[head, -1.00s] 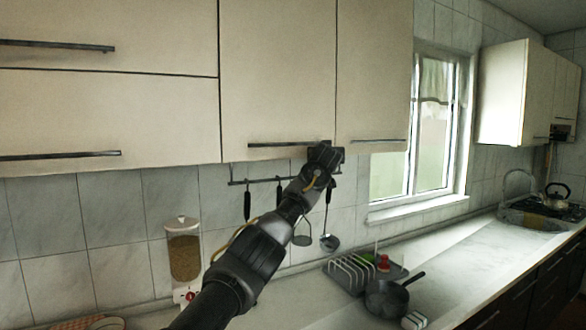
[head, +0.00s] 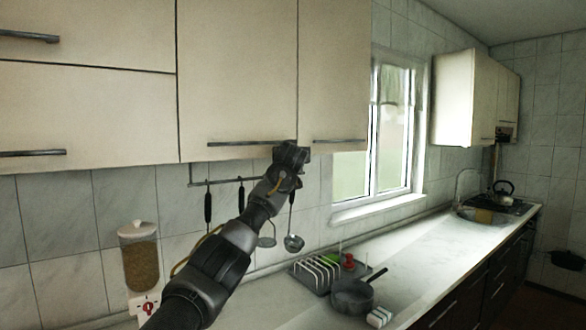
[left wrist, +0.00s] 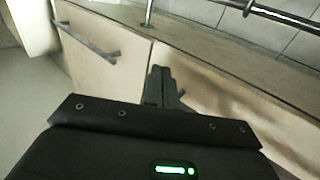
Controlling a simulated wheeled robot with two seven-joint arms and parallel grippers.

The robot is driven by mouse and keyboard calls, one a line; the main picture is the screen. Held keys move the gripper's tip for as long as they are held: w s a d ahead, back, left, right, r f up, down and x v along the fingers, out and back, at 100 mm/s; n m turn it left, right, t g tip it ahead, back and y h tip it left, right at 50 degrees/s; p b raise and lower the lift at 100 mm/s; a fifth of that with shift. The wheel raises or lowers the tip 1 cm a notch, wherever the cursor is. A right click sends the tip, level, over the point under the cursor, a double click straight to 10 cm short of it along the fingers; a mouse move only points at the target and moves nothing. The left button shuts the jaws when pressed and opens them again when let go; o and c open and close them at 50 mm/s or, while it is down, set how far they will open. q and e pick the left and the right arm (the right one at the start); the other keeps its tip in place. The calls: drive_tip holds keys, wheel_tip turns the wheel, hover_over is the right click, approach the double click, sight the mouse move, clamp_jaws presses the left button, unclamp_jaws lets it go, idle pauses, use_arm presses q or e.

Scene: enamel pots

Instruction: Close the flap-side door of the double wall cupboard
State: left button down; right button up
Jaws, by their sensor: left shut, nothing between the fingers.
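The double wall cupboard has two pale doors. Its flap-side door (head: 238,75) is the left one, beside the flap-fronted cupboard, with a dark bar handle (head: 245,142) along its bottom. In the head view it looks flush with its neighbour; a small gap cannot be ruled out. The other door (head: 335,75) hangs to its right. My left gripper (head: 291,157) is at the flap-side door's lower right corner, near the seam. In the left wrist view its fingers (left wrist: 162,84) are together and empty, close to the door fronts; contact is unclear. My right gripper is not seen.
Wide flap fronts (head: 85,110) lie to the left. A utensil rail (head: 225,181) with hanging utensils runs below the cupboard. A dish rack (head: 318,272), a pan (head: 352,296) and a grain dispenser (head: 140,255) stand on the counter (head: 410,250). A window (head: 385,135) is to the right.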

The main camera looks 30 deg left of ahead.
use_arm(q)
drive_tip(key=s+d+b, duration=0.4)
drive_tip(key=d, duration=0.6)
drive_tip(key=shift+d+b, duration=0.35)
drive_tip(key=shift+r, duration=0.1)
